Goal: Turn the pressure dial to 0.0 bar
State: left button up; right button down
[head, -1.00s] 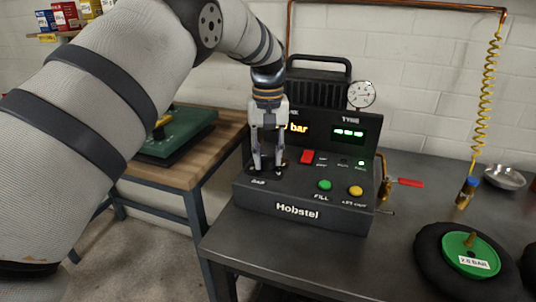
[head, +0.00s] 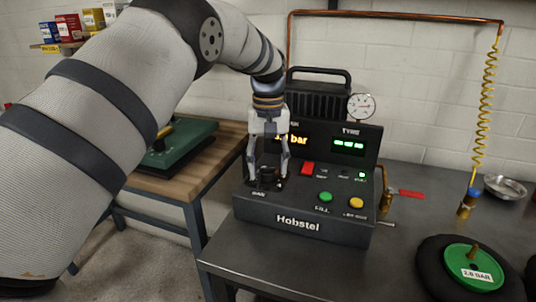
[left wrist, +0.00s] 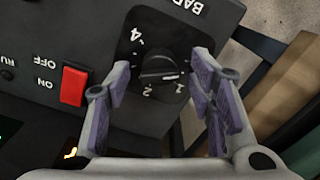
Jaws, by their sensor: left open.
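The pressure dial (head: 267,176) is a black knob at the left front of the dark Hobstel unit (head: 300,222). In the left wrist view the dial (left wrist: 158,69) shows a pointer bar and printed numbers, among them 2 and 4, with BAR beside it. My left gripper (head: 267,181) is open over the dial, one finger on each side. In the left wrist view gaps show between the fingers and the knob. The amber bar display (head: 297,140) is partly hidden behind my gripper, so its first digit is unclear. My right gripper is not in view.
A red switch (head: 307,168), a green button (head: 326,197) and a yellow button (head: 356,203) sit right of the dial. A red-handled valve (head: 408,194) sticks out on the unit's right. A tyre with a green hub (head: 474,268) lies on the grey bench (head: 300,268).

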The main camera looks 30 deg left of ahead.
pick_arm(q)
notch_tip(320, 180, up, 11)
jog(key=shift+r, duration=0.15)
dwell(0.4)
